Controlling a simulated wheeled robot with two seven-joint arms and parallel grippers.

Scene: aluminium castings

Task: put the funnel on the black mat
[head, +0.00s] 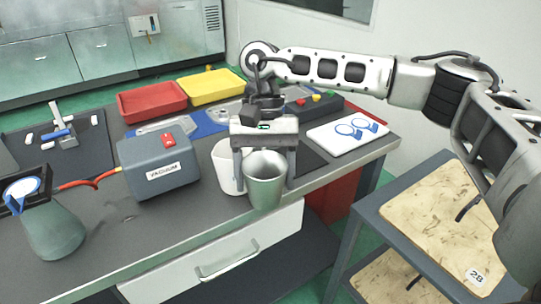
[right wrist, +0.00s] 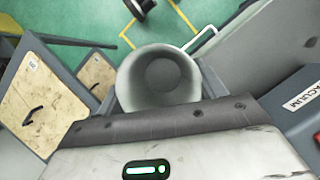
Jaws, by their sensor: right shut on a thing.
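The funnel (head: 265,190), a grey tapered cup with a wide open mouth, is between the fingers of my right gripper (head: 265,165). The gripper points down and is shut on it at the front edge of the bench. In the right wrist view I look into the mouth of the funnel (right wrist: 160,80), with a darker round bottom inside. The black mat appears to be the dark patch (head: 306,160) right of the gripper, partly hidden by it. My left gripper does not show.
A white cup (head: 224,172) stands close left of the funnel. The vacuum box (head: 157,172), a conical flask (head: 54,232) with a blue-and-white top, red (head: 152,103) and yellow (head: 212,88) trays and a white board (head: 345,133) are around.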

